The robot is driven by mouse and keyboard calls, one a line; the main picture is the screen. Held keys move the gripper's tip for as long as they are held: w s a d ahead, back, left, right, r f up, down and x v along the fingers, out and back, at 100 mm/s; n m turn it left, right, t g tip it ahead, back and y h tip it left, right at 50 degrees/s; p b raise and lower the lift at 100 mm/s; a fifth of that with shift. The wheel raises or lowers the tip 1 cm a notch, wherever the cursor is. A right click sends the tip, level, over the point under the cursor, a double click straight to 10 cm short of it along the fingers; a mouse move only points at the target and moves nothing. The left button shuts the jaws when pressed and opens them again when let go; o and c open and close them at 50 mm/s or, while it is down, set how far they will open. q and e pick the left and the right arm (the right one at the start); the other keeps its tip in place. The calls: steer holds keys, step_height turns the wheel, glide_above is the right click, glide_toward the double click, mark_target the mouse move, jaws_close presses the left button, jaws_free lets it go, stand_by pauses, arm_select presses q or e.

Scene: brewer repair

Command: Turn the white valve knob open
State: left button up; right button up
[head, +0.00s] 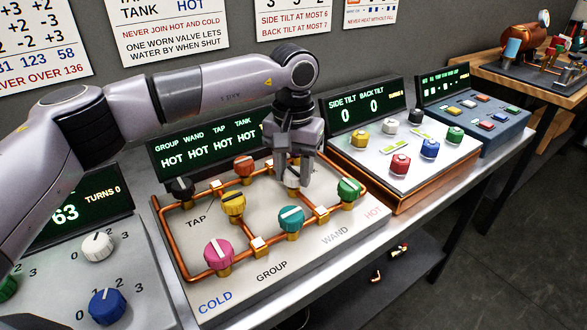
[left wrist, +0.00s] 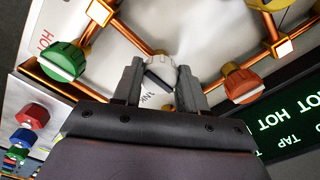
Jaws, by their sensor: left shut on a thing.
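The white valve knob (head: 290,181) is on the copper-piped valve board, at the upper right part near the pipes. It is partly hidden by my left gripper (head: 294,172) in the head view. In the left wrist view the white knob (left wrist: 161,68), with a dark bar across it, sits between the two fingers of my left gripper (left wrist: 159,84). The gripper is shut on the knob from above. My right gripper is not in view.
Close around stand a red knob (head: 244,166), a yellow knob (head: 233,204), a teal knob (head: 291,218) and a green knob (head: 349,189). A pink knob (head: 219,252) is nearer. The display behind (head: 205,150) reads HOT several times. A tilt panel (head: 395,170) adjoins right.

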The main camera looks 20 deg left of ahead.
mark_target(293, 173)
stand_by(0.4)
arm_select(q)
steer(key=o, duration=1.1)
steer(key=shift+c, duration=0.2)
steer(key=shift+r, duration=0.1)
step_height(293, 173, up, 7)
steer(key=shift+r+b, duration=0.1)
steer(key=shift+b, duration=0.2)
